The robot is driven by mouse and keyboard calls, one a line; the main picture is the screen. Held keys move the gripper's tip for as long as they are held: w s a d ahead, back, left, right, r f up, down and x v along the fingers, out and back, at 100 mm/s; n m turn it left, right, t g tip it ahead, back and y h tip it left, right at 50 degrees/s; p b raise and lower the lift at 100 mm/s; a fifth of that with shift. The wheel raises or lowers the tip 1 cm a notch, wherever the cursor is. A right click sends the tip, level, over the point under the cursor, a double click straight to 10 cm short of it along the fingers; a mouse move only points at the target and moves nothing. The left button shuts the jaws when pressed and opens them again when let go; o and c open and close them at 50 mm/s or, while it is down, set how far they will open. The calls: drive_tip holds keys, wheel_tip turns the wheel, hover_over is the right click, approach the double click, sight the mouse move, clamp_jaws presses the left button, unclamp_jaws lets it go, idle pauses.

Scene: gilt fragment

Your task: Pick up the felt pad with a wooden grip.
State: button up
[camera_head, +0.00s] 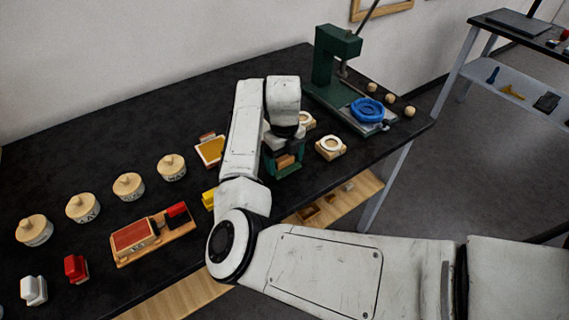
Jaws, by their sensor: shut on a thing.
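My gripper (284,154) points down over the right half of the black table. It is shut on a small piece with a brown wooden part (286,161), which I take for the felt pad's grip. Dark green shows around and below the wood. The arm and fingers hide much of the piece. I cannot tell whether its underside touches the table.
A green press (336,60) with a blue ring (367,110) stands at the back right. A pale round-topped block (331,147) sits right of my gripper, a framed tray (211,150) to its left. Lidded pots (127,186) and a red-topped wooden board (135,236) stand further left.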

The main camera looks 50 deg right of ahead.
drive_tip(key=shift+r+b, duration=0.35)
drive_tip(key=shift+r, duration=0.45)
drive_tip(key=s+a+r, duration=0.5)
drive_tip(key=s+r, duration=0.6)
drive_tip(key=s, duration=0.2)
drive_tip(key=shift+r+b, duration=0.2)
drive_tip(key=shift+b, duration=0.25)
drive_tip(key=shift+a, duration=0.1)
drive_tip(key=o, duration=0.5)
drive_tip(key=shift+c, duration=0.2)
drive_tip(key=c, duration=0.3)
drive_tip(key=shift+w, duration=0.1)
drive_tip(key=shift+c, duration=0.2)
